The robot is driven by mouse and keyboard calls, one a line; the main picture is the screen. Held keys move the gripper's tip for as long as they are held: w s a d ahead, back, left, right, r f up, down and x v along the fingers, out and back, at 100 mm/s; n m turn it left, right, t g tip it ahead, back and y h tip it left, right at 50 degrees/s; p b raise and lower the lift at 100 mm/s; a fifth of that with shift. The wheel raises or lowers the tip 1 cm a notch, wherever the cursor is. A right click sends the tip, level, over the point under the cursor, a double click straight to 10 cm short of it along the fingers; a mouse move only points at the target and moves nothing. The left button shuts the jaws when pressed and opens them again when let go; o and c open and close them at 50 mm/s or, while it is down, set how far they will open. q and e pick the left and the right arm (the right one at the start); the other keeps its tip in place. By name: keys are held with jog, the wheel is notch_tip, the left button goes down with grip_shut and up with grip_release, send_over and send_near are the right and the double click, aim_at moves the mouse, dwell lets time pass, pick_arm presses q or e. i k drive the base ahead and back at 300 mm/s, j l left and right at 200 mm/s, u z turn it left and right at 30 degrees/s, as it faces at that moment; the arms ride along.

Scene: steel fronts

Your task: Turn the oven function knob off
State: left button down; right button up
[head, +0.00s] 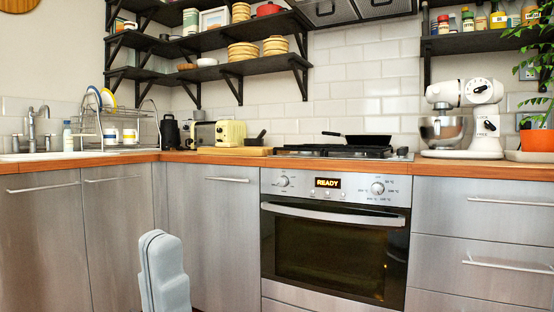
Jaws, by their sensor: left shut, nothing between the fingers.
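The oven (335,245) is set in the steel fronts, with a dark glass door and a light handle bar (333,214). Its door is shut. The left knob (283,181) on its panel has small marks around it and looks like the function knob; its exact pointer setting is too small to read. The right knob (377,188) has temperature marks in °C. A display (328,183) between them reads READY. My left gripper (157,243) is low in the head view, left of the oven, shut and empty, well apart from the knobs. My right gripper is out of view.
A wooden worktop (232,160) runs above the fronts. A black pan (358,138) stands on the hob above the oven. A white stand mixer (466,115) is on the right and a cream toaster (230,133) on the left. Nothing visible blocks the oven panel.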

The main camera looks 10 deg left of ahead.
aim_at(283, 181)
jog(key=i+j, duration=0.2)
jog(key=j, duration=0.25)
jog(key=i+j, duration=0.2)
jog(key=j, duration=0.25)
jog(key=i+j, duration=0.2)
jog(key=j, duration=0.25)
jog(key=i+j, duration=0.2)
jog(key=j, duration=0.2)
jog(key=i+j, duration=0.2)
jog(key=j, duration=0.25)
jog(key=i+j, duration=0.2)
jog(key=j, duration=0.25)
jog(key=i+j, duration=0.25)
jog(key=j, duration=0.2)
jog(key=i+j, duration=0.2)
jog(key=j, duration=0.25)
jog(key=z, duration=0.05)
